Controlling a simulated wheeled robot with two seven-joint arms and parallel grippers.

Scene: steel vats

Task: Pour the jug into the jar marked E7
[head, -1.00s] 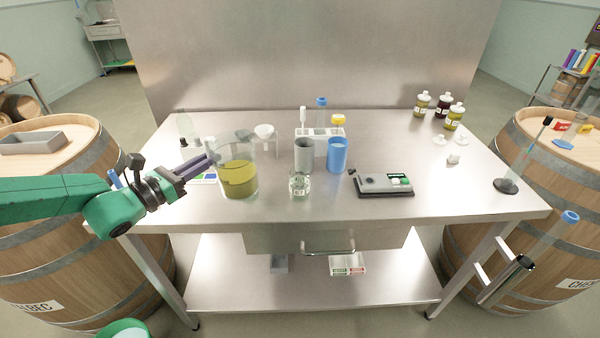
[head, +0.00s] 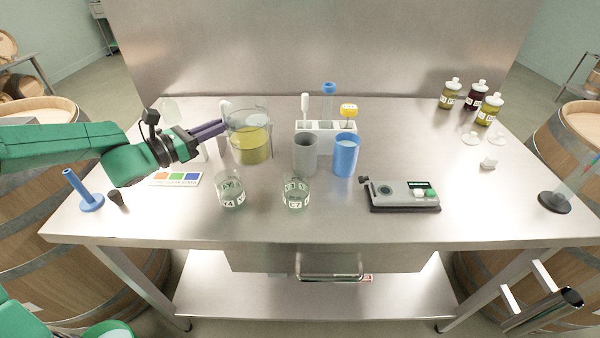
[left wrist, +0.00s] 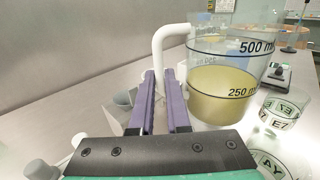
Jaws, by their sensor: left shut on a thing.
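The clear jug (head: 250,142) holds yellow-green liquid and looks about upright. My left gripper (head: 222,128) is shut on its handle, coming from the left. In the left wrist view, the purple fingers (left wrist: 161,100) close around the white handle and the jug (left wrist: 222,95) shows a liquid level near its 250 mark. The glass jar marked E7 (head: 296,191) stands on the table, in front and right of the jug; it also shows in the left wrist view (left wrist: 280,120). A similar jar (head: 230,190) with another mark stands to its left.
A grey cup (head: 305,155) and a blue cup (head: 346,156) stand behind E7, before a white rack (head: 325,128). A grey device (head: 402,194) lies to the right. A blue stand (head: 84,190) and a colour card (head: 176,179) are at left. The front middle is clear.

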